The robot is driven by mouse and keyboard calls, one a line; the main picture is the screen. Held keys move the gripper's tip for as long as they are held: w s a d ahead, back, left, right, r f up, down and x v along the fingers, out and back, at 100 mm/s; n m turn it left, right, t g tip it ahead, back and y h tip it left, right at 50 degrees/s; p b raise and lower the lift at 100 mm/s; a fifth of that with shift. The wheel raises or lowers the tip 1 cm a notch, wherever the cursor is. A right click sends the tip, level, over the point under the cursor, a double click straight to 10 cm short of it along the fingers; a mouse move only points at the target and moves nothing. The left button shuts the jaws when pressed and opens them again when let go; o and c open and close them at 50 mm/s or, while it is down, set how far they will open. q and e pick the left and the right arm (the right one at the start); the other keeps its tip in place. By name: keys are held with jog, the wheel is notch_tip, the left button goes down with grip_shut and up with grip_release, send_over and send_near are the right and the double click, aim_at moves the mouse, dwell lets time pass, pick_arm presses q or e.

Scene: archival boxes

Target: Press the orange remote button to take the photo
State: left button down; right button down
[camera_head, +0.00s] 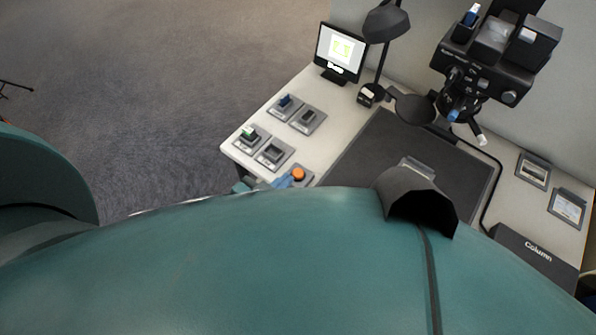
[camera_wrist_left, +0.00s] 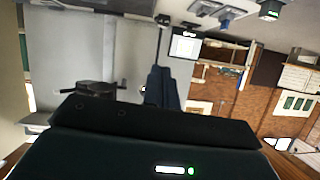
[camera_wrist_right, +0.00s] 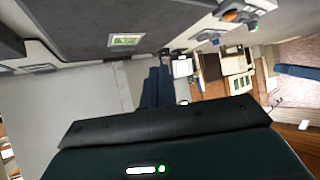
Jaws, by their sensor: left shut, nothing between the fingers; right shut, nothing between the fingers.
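The orange remote button (camera_head: 298,173) sits on a small grey base at the near edge of the white table, in the head view. My own teal body hides the rest. In the left wrist view its blue fingers (camera_wrist_left: 162,75) are together and empty. My right gripper (camera_wrist_right: 156,75) is shut and empty in the right wrist view. That view also shows the orange button (camera_wrist_right: 231,15) at the top, apart from the fingers.
Several grey control boxes (camera_head: 273,153) stand left of the dark mat (camera_head: 385,150). A monitor (camera_head: 340,51), a black lamp (camera_head: 386,22) and a camera rig (camera_head: 490,55) stand at the back. A box marked Column (camera_head: 538,251) lies at the right.

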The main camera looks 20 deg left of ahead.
pick_arm(q)
jog(key=w+d+r+m+g+h+b, duration=0.1)
jog(key=w+d+r+m+g+h, duration=0.2)
jog(key=w+d+m+h, duration=0.65)
jog(key=w+a+f+m+g+y, duration=0.3)
jog(key=a+f+y, duration=0.4)
jog(key=a, duration=0.4)
jog(key=shift+f+m+b, duration=0.25)
jog(key=shift+m+b, duration=0.2)
jog(key=shift+m, duration=0.1)
pick_arm(e)
jog(key=shift+w+a, duration=0.15)
jog(key=shift+a, duration=0.3)
